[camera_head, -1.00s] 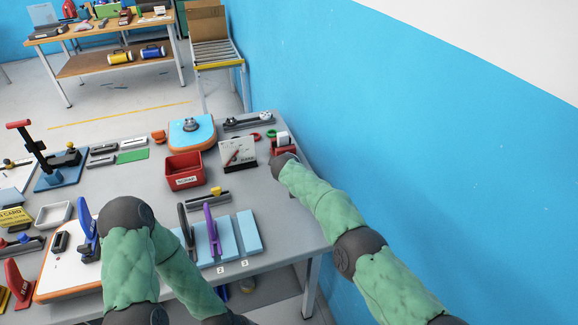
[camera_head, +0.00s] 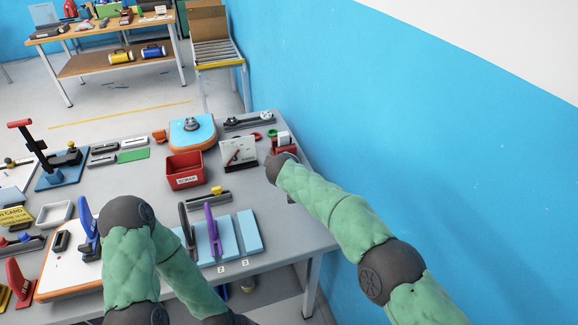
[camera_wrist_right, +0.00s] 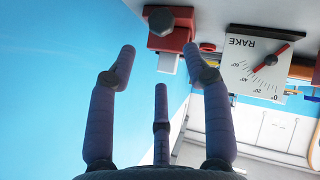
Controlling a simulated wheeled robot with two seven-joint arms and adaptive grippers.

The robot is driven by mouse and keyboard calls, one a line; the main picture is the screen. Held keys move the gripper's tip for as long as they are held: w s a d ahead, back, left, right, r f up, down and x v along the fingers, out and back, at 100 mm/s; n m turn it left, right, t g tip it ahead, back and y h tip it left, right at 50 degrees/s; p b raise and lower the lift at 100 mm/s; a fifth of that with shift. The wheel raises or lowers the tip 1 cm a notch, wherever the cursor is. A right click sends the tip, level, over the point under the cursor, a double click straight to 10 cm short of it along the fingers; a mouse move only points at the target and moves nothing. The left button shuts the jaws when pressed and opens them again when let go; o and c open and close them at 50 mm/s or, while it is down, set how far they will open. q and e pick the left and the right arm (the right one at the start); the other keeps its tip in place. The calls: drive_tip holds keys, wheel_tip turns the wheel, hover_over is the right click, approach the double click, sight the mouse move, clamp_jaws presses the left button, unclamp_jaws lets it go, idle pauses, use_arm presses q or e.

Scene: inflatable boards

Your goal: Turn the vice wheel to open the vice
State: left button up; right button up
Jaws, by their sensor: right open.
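The red vice (camera_head: 284,141) stands at the far right corner of the grey table, partly hidden behind my right arm. In the right wrist view its red body (camera_wrist_right: 158,42) is at the top, with a dark hexagonal wheel (camera_wrist_right: 169,19) on it and a pale block below. My right gripper (camera_wrist_right: 160,58) is open and empty in that view. Its dark fingers are spread below the vice, apart from the wheel. In the head view the right gripper is not clearly seen beyond the arm's end. My left arm is at the lower left; its gripper is out of sight.
A white RAKE dial plate (camera_head: 238,152) stands just left of the vice; it also shows in the wrist view (camera_wrist_right: 254,68). A red scrap bin (camera_head: 185,171) and a blue-topped board (camera_head: 192,131) are further left. The blue wall (camera_head: 420,130) is close on the right.

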drive_tip(key=shift+o, duration=1.4)
drive_tip(key=shift+w+d+m+g+y+b, duration=0.3)
drive_tip(key=shift+w+d+m+y+b, duration=0.1)
drive_tip(key=shift+d+m+y+b, duration=0.4)
drive_tip(key=shift+w+d+m+g+y+b, duration=0.35)
drive_tip(key=shift+d+m+y+b, duration=0.25)
drive_tip(key=shift+m, duration=0.4)
drive_tip(key=shift+w+a+f, duration=0.1)
drive_tip(key=b+x, duration=0.1)
drive_tip(key=x, duration=0.9)
drive_tip(key=shift+w, duration=0.25)
